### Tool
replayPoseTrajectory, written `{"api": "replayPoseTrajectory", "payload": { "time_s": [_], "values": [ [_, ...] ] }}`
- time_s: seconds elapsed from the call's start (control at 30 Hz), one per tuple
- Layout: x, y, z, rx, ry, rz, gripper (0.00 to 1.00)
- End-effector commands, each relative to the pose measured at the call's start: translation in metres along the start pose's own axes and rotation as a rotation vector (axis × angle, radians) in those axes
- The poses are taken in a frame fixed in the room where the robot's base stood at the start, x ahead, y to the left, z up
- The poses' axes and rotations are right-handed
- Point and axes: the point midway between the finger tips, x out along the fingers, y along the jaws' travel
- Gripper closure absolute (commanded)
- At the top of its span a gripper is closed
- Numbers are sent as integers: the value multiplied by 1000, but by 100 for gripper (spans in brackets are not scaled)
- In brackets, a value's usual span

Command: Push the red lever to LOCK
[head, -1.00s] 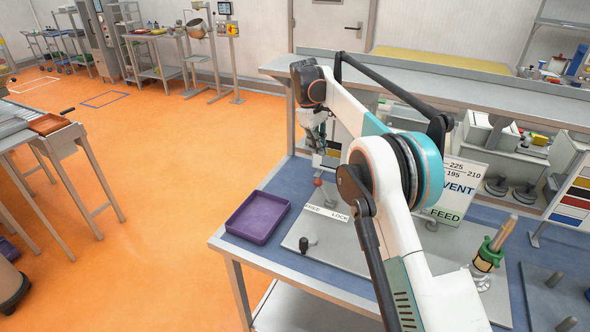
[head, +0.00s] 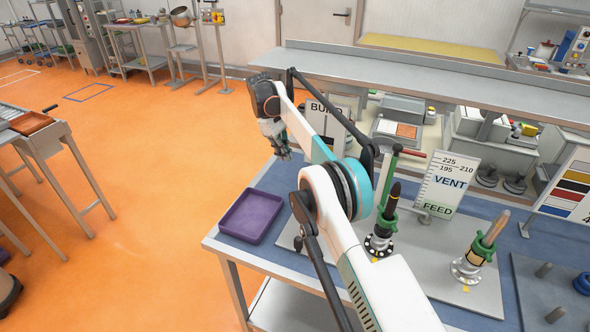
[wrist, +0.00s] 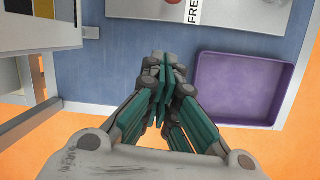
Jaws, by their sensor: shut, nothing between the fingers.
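The small red-knobbed lever by the FREE and LOCK label is hidden behind my arm in the head view now. My gripper (head: 284,154) is shut and empty, pointing down over the back left of the blue table. In the wrist view, my gripper (wrist: 166,62) has its fingers together above bare blue table, apart from the plate.
A purple tray (head: 238,231) sits at the table's left edge. A VENT/FEED sign (head: 449,183) stands behind.

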Motion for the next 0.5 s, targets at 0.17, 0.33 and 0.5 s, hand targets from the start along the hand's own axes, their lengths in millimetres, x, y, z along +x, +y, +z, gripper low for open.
{"api": "replayPoseTrajectory", "payload": {
  "time_s": [0.17,0.33,0.5],
  "values": [
    [19,0,0,0,0,0,100],
    [52,0,0,0,0,0,100],
    [85,0,0,1,1,0,100]
  ]
}}
